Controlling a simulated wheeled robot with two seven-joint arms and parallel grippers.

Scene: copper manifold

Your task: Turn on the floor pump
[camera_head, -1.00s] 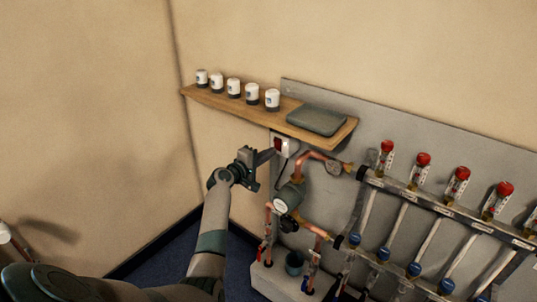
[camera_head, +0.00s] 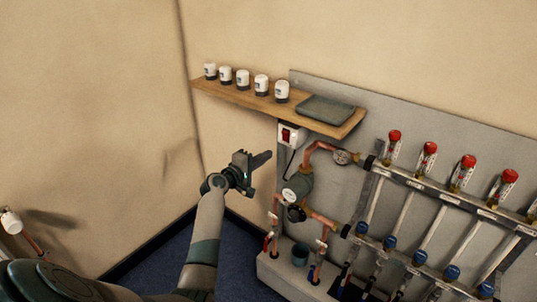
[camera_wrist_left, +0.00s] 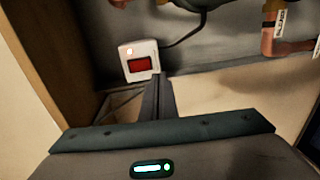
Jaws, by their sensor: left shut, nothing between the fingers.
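The white switch box (camera_head: 291,134) with a red rocker is on the grey panel under the shelf. In the left wrist view the switch box (camera_wrist_left: 139,62) shows its red rocker and a small glowing orange light at its upper left. A cable runs from it. The green-grey pump (camera_head: 299,187) with a round white face is on the copper pipe below the switch. My left gripper (camera_head: 267,157) is shut and empty, lower left of the switch with a gap between. Its closed fingers (camera_wrist_left: 158,82) point toward the switch. My right gripper is not in view.
A wooden shelf (camera_head: 230,91) with several white-and-dark caps and a grey tray (camera_head: 326,109) overhangs the switch. Red-capped flow gauges (camera_head: 427,158) and blue-capped valves (camera_head: 389,243) fill the manifold at right. The wall left of the gripper is clear.

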